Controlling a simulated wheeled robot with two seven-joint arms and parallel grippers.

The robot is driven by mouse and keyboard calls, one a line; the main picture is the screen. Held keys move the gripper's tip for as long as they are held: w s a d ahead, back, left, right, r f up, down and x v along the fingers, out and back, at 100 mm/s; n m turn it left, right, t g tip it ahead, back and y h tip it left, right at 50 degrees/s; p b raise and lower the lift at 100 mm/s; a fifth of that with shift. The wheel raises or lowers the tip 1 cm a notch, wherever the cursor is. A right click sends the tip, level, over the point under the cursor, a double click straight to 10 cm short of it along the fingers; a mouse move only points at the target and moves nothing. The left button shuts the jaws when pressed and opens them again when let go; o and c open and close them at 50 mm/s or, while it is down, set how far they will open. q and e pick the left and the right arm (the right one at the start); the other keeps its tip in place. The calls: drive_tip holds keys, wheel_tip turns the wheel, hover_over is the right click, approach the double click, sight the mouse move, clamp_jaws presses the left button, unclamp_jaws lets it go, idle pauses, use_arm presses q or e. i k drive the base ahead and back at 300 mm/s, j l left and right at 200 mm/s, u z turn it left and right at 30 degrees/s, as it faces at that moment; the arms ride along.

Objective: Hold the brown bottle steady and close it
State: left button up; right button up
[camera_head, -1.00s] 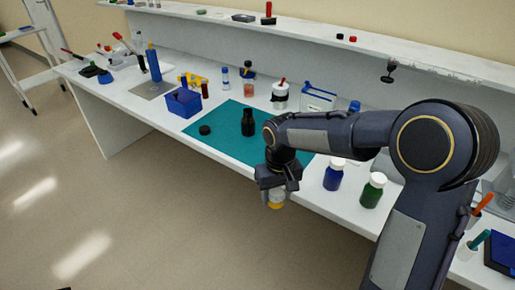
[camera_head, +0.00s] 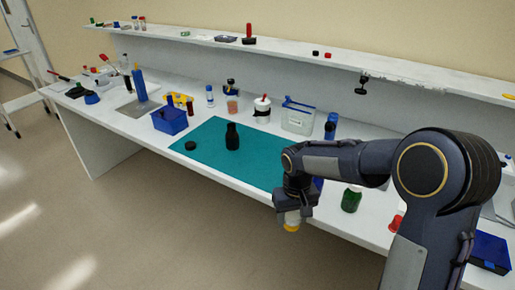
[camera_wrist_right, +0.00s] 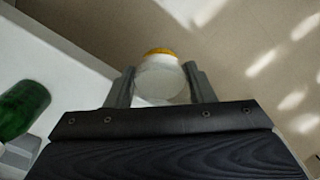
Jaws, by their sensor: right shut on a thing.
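The brown bottle (camera_head: 232,138), very dark, stands upright on the teal mat (camera_head: 208,166). A black cap (camera_head: 190,146) lies on the mat to its left, apart from it. My right gripper (camera_head: 292,216) is in front of the bench edge, right of and nearer than the bottle. It is shut on a small pale jar with a yellow end (camera_head: 291,227). In the right wrist view the jar (camera_wrist_right: 162,80) sits between the two fingers. My left gripper is not in view.
The mat around the bottle is clear.

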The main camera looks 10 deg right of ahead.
sight(233, 138)
drive_tip(key=i+j+z, duration=0.1)
drive_tip(key=z, duration=0.35)
drive_tip(key=i+j+z, duration=0.1)
drive_tip(key=j+z, duration=0.2)
drive_tip(key=z, duration=0.15)
drive_tip(key=j+z, duration=0.2)
drive_tip(key=z, duration=0.3)
drive_tip(key=j+z, duration=0.15)
drive_tip(key=j, duration=0.5)
drive_tip(key=j+z, duration=0.15)
drive_tip(key=j, duration=0.5)
drive_tip(key=j+z, duration=0.2)
drive_tip(key=j, duration=0.45)
drive_tip(key=k+j+z, duration=0.15)
drive_tip(key=j, duration=0.45)
